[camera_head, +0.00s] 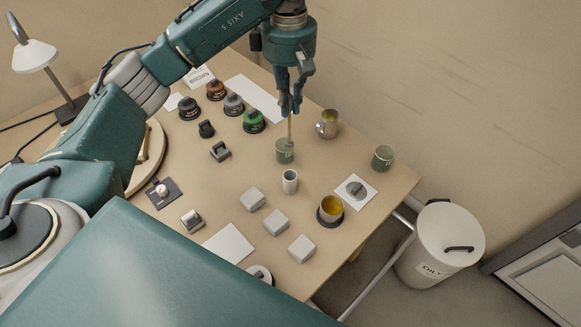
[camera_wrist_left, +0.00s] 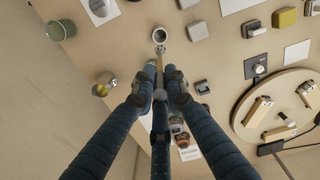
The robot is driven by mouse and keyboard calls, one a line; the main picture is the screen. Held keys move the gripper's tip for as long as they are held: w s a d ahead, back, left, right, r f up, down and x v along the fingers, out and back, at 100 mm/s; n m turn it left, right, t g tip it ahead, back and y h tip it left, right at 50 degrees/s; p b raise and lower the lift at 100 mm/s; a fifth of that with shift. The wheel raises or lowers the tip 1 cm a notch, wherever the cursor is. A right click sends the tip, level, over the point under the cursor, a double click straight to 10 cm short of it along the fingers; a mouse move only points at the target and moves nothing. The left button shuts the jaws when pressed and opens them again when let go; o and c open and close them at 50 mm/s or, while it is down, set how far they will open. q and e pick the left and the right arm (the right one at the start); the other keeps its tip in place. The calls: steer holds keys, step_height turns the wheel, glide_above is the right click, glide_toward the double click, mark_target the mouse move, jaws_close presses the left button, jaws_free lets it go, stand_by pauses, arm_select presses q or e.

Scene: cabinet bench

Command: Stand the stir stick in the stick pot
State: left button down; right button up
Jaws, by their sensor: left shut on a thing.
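My left gripper (camera_head: 291,106) points down and is shut on the thin tan stir stick (camera_head: 289,130). The stick hangs near upright from the fingers. In the head view its lower end meets the mouth of a grey-green labelled pot (camera_head: 285,153); I cannot tell how far inside it is. In the left wrist view the gripper (camera_wrist_left: 160,90) holds the stick (camera_wrist_left: 159,66), and the fingers hide most of what lies below. A second grey-green pot (camera_head: 383,158) stands at the table's right edge. Which one is the stick pot is not readable. My right gripper is not in view.
A metal cup (camera_head: 327,124) stands right of the gripper, and a small white cup (camera_head: 290,182) stands in front. A white bin (camera_head: 448,240) stands off the table.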

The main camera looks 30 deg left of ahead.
arm_select(q)
glide_above(290, 143)
step_height(290, 143, down, 6)
steer(key=shift+s+d+r+p, duration=0.1)
steer(key=shift+s+d+p, duration=0.05)
steer(key=shift+p, duration=0.15)
step_height(290, 143, down, 9)
steer(key=shift+r+p, duration=0.1)
steer(key=shift+p, duration=0.9)
steer(key=shift+f, duration=0.55)
step_height(290, 143, down, 4)
steer(key=shift+p, duration=0.35)
steer(key=c, duration=1.8)
jaws_free()
steer(key=shift+o, duration=0.2)
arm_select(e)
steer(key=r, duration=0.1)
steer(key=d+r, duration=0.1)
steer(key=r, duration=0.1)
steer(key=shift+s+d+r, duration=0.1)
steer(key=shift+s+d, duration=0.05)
